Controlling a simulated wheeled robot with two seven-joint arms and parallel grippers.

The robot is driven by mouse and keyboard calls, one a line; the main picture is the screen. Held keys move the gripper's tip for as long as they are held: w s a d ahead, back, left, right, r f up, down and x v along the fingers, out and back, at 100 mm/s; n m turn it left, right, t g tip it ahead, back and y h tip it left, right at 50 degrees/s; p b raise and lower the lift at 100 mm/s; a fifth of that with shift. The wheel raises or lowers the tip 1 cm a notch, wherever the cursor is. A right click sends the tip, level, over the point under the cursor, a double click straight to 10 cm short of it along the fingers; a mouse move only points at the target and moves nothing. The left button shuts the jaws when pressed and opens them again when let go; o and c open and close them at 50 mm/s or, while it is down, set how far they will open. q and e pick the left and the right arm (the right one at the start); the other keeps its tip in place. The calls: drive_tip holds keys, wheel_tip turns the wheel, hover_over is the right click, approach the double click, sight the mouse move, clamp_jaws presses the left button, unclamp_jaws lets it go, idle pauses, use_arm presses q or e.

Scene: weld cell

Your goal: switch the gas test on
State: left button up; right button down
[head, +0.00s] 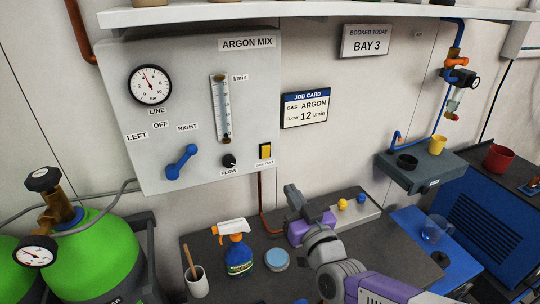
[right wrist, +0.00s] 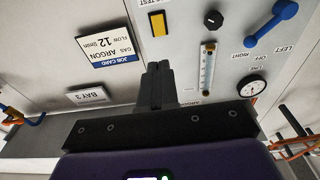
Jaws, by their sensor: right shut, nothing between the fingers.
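The gas test switch (head: 265,151) is a yellow rocker in a dark frame at the lower right of the white argon panel (head: 185,60). Its label sits just below it. I cannot tell which way the rocker is tipped. My right gripper (head: 291,190) is shut and empty, in front of the wall, below and right of the switch and apart from it. Its closed fingers also show in the right wrist view (right wrist: 158,72). My left gripper is not in view.
The panel carries a flow knob (head: 229,160), a blue lever (head: 181,162) with its upper end toward RIGHT, a flow tube (head: 221,108) and a gauge (head: 150,85). A spray bottle (head: 236,250) and a cup (head: 197,281) stand on the bench below. A copper pipe (head: 262,205) runs under the switch.

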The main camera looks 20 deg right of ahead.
drive_tip(key=p, duration=0.7)
approach(266, 149)
use_arm(q)
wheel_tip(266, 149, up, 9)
drive_tip(key=p, duration=0.1)
drive_tip(key=shift+p, duration=0.3)
use_arm(e)
drive_tip(key=w, duration=0.6)
drive_tip(key=shift+w+d+r, duration=0.2)
drive_tip(key=shift+w+r, duration=0.2)
